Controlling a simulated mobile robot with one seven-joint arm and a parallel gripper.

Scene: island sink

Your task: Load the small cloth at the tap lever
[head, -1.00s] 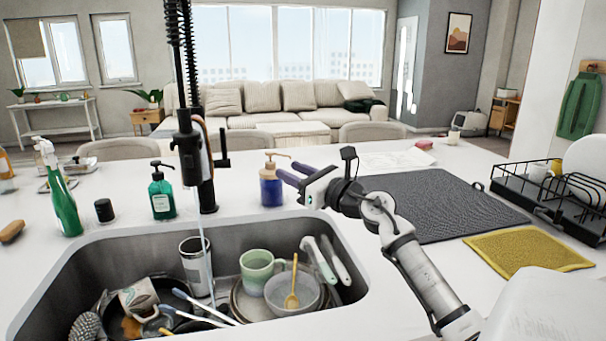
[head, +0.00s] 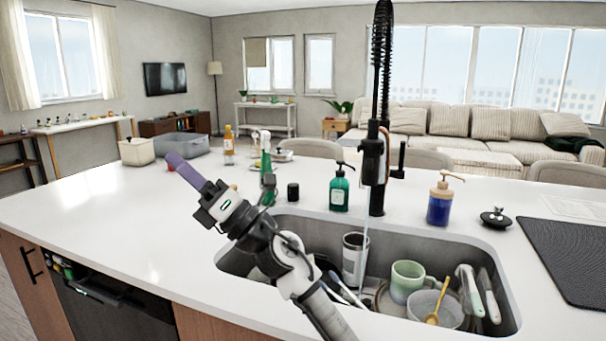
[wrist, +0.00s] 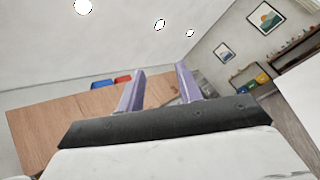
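The black tap (head: 377,180) stands behind the sink, with its lever (head: 398,160) on the right side. A narrow pinkish-brown strip (head: 385,148) shows on the tap column beside the lever. It may be the small cloth, but it is too small and hidden to be sure. My gripper (head: 174,160) is over the left part of the counter, well left of the tap and pointing away from it. Its purple fingers overlap in the head view. In the wrist view my gripper (wrist: 160,80) has its fingers apart with nothing between them. No cloth or tap shows there.
The sink (head: 500,300) holds a steel tumbler (head: 354,255), green mug (head: 407,277), bowl and utensils; water runs from the tap. Green soap (head: 339,192), a spray bottle (head: 267,180) and blue soap (head: 439,205) stand near the tap. The left counter is mostly clear.

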